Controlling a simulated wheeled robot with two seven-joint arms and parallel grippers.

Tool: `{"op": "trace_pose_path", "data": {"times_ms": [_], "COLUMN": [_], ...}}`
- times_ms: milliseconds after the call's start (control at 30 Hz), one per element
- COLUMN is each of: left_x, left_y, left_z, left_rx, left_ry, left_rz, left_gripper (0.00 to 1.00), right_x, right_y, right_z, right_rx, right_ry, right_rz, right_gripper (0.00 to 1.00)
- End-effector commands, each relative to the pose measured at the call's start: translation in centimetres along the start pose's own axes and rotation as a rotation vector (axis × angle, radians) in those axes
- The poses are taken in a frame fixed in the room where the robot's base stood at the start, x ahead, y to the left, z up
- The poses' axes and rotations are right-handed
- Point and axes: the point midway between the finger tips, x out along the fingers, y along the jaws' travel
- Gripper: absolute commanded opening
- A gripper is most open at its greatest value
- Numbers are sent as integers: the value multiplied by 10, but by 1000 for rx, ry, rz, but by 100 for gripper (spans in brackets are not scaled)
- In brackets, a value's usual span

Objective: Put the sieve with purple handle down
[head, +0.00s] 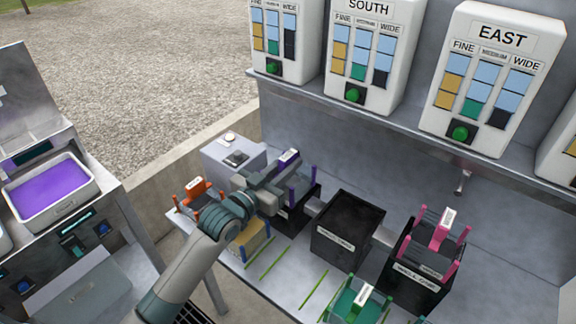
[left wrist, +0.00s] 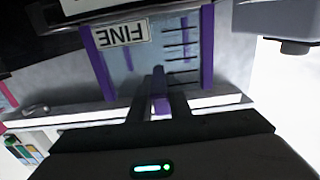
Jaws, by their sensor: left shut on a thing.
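The sieve with purple handle (head: 301,184) is at the middle of the bench in the head view, upright over a dark bin (head: 291,219). I cannot tell whether it rests on the bin or hangs just above it. My left gripper (head: 272,184) is shut on the sieve from its left side and hides part of it. In the left wrist view, the sieve's purple posts (left wrist: 207,47) and a label reading FINE (left wrist: 121,33) show beyond the fingers (left wrist: 160,98), which close on a purple part. My right gripper is not in view.
An open black bin (head: 346,231) stands to the right, then a bin (head: 413,283) with a pink sieve (head: 441,232). A green sieve (head: 358,304) is at the front. An orange sieve (head: 198,191) and a grey box (head: 232,154) stand left. Dispensers (head: 490,75) line the shelf above.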

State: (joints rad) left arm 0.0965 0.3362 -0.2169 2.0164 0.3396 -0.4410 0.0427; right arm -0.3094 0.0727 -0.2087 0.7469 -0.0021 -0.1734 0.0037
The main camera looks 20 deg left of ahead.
Motion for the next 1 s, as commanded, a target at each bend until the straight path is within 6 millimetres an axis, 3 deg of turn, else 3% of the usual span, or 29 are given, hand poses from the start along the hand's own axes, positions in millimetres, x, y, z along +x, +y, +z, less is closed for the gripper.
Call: {"op": "trace_pose_path", "data": {"times_ms": [233,500,533,600,1000], "left_x": [0,0,0,0,0], "left_y": [0,0,0,0,0], "left_z": [7,10,11,10,7], "left_rx": [0,0,0,0,0], "left_ry": [2,1,0,0,1], "left_rz": [0,0,0,0,0], "left_gripper": [0,0,22,36,36], "right_x": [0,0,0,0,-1], "right_y": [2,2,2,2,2], "right_z": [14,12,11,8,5], "right_rx": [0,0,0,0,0], "right_ry": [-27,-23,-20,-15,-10], "right_rz": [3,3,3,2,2], "right_gripper": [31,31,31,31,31]}}
